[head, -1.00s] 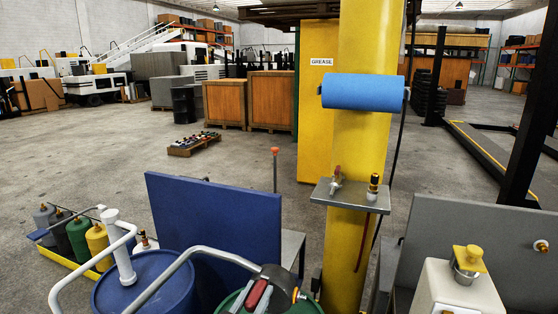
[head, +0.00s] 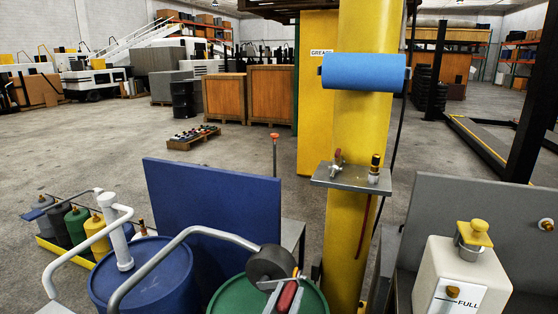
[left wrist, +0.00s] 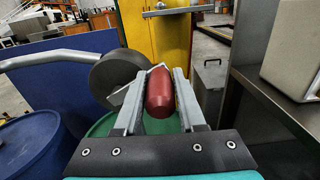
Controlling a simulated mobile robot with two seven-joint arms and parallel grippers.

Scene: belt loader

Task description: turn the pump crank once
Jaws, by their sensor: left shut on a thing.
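The pump has a dark round body (head: 270,263) above a green drum (head: 222,300), with a bent grey pipe (head: 180,240) running left from it. The crank's red grip (head: 288,296) is at the near right side of the pump body. My left gripper (head: 284,287) is shut on this red grip at the bottom of the head view. In the left wrist view the red grip (left wrist: 160,92) lies between the two grey fingers (left wrist: 158,100), with the pump body (left wrist: 118,78) just beyond, to the left. The crank arm is mostly hidden. My right gripper is not in view.
A blue drum (head: 105,285) stands left of the green one, before a blue panel (head: 215,195). A yellow post (head: 350,235) with a small metal shelf (head: 350,181) rises behind. A white container marked FULL (head: 440,265) stands at right. Open floor lies beyond.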

